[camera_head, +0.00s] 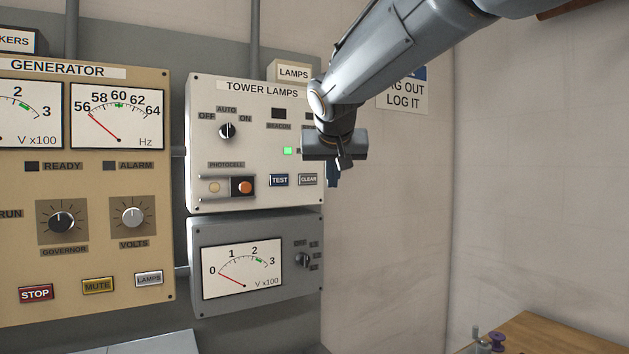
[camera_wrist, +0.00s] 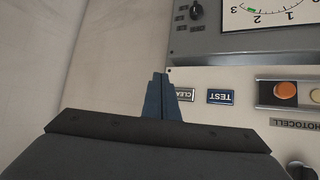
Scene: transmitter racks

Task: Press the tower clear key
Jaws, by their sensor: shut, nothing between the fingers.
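The clear key (camera_head: 308,180) is a small pale grey key at the lower right of the white tower lamps panel (camera_head: 258,195). The blue test key (camera_head: 279,180) is just left of it. My gripper (camera_head: 333,180) is shut and empty, a little right of the clear key in the head view. In the wrist view, which is upside down, the blue fingertips (camera_wrist: 160,78) are together and cover part of the clear key (camera_wrist: 185,94). The test key also shows there (camera_wrist: 220,97). I cannot tell whether the fingertips touch the panel.
The photocell unit (camera_head: 231,187) with an orange knob sits left of the keys. A grey meter panel (camera_head: 255,305) hangs below. The tan generator panel (camera_head: 110,260) is at the left.

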